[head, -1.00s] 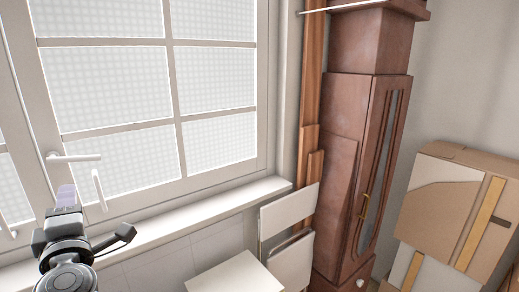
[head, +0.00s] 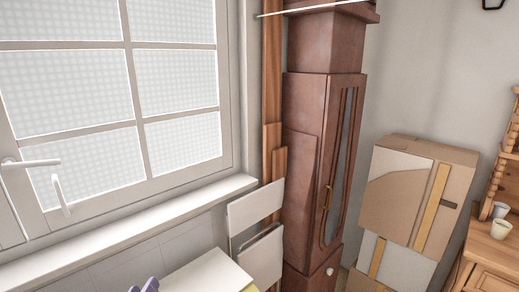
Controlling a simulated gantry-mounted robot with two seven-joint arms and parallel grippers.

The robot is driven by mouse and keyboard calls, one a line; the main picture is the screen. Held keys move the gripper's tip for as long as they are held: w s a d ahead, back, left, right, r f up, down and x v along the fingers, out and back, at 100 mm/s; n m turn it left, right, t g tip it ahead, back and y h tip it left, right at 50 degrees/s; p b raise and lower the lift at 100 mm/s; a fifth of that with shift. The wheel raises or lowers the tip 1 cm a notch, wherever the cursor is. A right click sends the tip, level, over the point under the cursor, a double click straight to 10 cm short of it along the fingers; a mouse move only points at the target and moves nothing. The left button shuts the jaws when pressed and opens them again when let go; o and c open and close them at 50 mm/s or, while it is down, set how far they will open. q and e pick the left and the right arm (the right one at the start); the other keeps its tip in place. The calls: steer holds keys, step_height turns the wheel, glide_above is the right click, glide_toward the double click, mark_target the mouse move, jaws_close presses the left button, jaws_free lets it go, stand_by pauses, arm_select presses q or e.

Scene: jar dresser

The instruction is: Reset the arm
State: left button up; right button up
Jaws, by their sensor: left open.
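Only the pale purple fingertips of my left gripper (head: 146,286) show, at the bottom edge of the head view, left of the white folding chair. They stand apart and the gripper is open. I see nothing between the tips, but the rest of the gripper and its arm are cut off by the frame. My right gripper and right arm are out of view.
A white folding chair (head: 258,203) stands below the window sill (head: 150,221). A tall brown clock cabinet (head: 302,170) and cardboard boxes (head: 395,195) stand along the wall. A wooden dresser (head: 490,252) with small cups (head: 501,229) is at right.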

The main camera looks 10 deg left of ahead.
arm_select(q)
steer(key=s+d+f+m+g+h, duration=0.2)
steer(key=s+d+f+m+g, duration=0.15)
steer(key=f, duration=0.45)
steer(key=s+d+f+m+g+h, duration=0.1)
steer(key=s+d+f+m+g, duration=0.25)
steer(key=f, duration=0.55)
steer(key=s+d+f+m+g+h, duration=0.1)
steer(key=s+d+f+m+g, duration=0.1)
steer(key=s+f, duration=0.4)
steer(key=s+d+f+m+g, duration=0.1)
steer(key=s+d+f+g, duration=0.1)
steer(key=s+f, duration=0.5)
step_height(320, 180, up, 19)
steer(key=s+p, duration=0.2)
steer(key=p, duration=1.4)
steer(key=shift+s+d+g+p, duration=0.15)
steer(key=shift+d+g+p, duration=0.05)
steer(key=shift+g+p, duration=0.15)
steer(key=shift+f, duration=0.15)
